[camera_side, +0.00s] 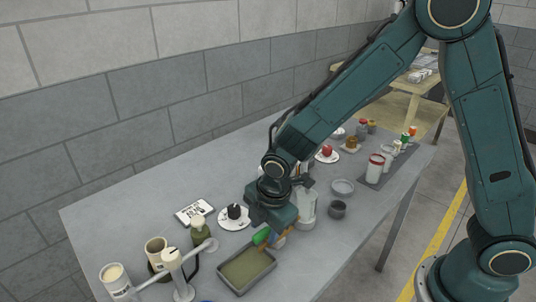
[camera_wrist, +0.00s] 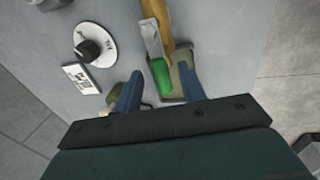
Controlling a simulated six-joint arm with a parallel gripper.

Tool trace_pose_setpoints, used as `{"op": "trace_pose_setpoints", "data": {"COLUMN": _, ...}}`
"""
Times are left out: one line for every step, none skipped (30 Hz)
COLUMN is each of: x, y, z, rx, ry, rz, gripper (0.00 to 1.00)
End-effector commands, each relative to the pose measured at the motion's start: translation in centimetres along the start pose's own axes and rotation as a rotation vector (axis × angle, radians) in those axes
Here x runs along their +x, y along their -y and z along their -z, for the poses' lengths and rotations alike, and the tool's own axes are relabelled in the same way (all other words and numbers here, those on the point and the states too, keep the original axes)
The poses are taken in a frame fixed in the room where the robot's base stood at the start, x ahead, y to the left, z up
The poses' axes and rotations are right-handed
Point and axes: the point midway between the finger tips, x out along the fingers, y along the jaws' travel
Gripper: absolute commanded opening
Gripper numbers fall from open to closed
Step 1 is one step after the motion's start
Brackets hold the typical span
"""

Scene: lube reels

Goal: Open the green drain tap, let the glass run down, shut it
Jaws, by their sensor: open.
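The green drain tap (camera_side: 262,236) shows as a small green handle just above the far edge of the tray. In the wrist view the green tap (camera_wrist: 160,75) lies between my two blue fingers. My gripper (camera_wrist: 160,88) is open, with a finger on each side of the green part and visible room around it. I cannot tell whether the fingers touch it. A grey fitting and an amber bar (camera_wrist: 158,15) run on beyond the tap in the wrist view. A pale upright vessel (camera_side: 307,205) stands behind my gripper, partly hidden; the level in the glass cannot be read.
A grey drip tray (camera_side: 247,289) with an olive inside sits below the tap. A black knob on a white dial (camera_side: 236,213) and a printed card (camera_side: 194,212) lie to the left. Mugs and a white stand (camera_side: 184,291) are front left; several jars stand behind right.

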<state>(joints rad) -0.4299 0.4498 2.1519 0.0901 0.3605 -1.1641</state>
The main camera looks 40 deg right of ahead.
Motion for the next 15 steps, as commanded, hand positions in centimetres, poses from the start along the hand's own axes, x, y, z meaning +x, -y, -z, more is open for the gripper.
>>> {"op": "trace_pose_setpoints", "data": {"x": 0.0, "y": 0.0, "z": 0.0, "rx": 0.0, "ry": 0.0, "rz": 0.0, "gripper": 0.41}}
{"op": "trace_pose_setpoints", "data": {"x": -0.1, "y": 0.0, "z": 0.0, "rx": -0.001, "ry": 0.0, "rz": 0.0, "gripper": 0.41}}
{"op": "trace_pose_setpoints", "data": {"x": -0.2, "y": 0.0, "z": 0.0, "rx": -0.001, "ry": 0.0, "rz": 0.0, "gripper": 0.41}}
{"op": "trace_pose_setpoints", "data": {"x": -0.2, "y": 0.0, "z": 0.0, "rx": -0.001, "ry": 0.0, "rz": 0.0, "gripper": 0.41}}
{"op": "trace_pose_setpoints", "data": {"x": -0.3, "y": 0.0, "z": 0.0, "rx": -0.001, "ry": 0.0, "rz": -0.001, "gripper": 0.41}}
{"op": "trace_pose_setpoints", "data": {"x": -0.5, "y": 0.0, "z": 0.0, "rx": -0.001, "ry": -0.001, "rz": -0.001, "gripper": 0.41}}
{"op": "trace_pose_setpoints", "data": {"x": -0.7, "y": 0.0, "z": 0.0, "rx": -0.001, "ry": -0.001, "rz": -0.001, "gripper": 0.41}}
{"op": "trace_pose_setpoints", "data": {"x": -0.9, "y": 0.0, "z": 0.0, "rx": -0.001, "ry": -0.001, "rz": -0.001, "gripper": 0.41}}
{"op": "trace_pose_setpoints", "data": {"x": -1.2, "y": 0.0, "z": 0.0, "rx": -0.001, "ry": -0.001, "rz": -0.002, "gripper": 0.41}}
{"op": "trace_pose_setpoints", "data": {"x": -1.4, "y": -0.1, "z": 0.0, "rx": -0.001, "ry": -0.001, "rz": -0.002, "gripper": 0.41}}
{"op": "trace_pose_setpoints", "data": {"x": -1.7, "y": -0.1, "z": 0.0, "rx": -0.001, "ry": -0.001, "rz": -0.002, "gripper": 0.41}}
{"op": "trace_pose_setpoints", "data": {"x": -2.1, "y": -0.1, "z": 0.0, "rx": -0.001, "ry": -0.001, "rz": -0.003, "gripper": 0.41}}
{"op": "trace_pose_setpoints", "data": {"x": -2.4, "y": -0.1, "z": 0.0, "rx": -0.001, "ry": -0.001, "rz": -0.003, "gripper": 0.41}}
{"op": "trace_pose_setpoints", "data": {"x": -2.8, "y": -0.1, "z": 0.0, "rx": -0.001, "ry": -0.002, "rz": -0.003, "gripper": 0.41}}
{"op": "trace_pose_setpoints", "data": {"x": -3.2, "y": -0.1, "z": 0.1, "rx": -0.001, "ry": -0.002, "rz": -0.004, "gripper": 0.41}}
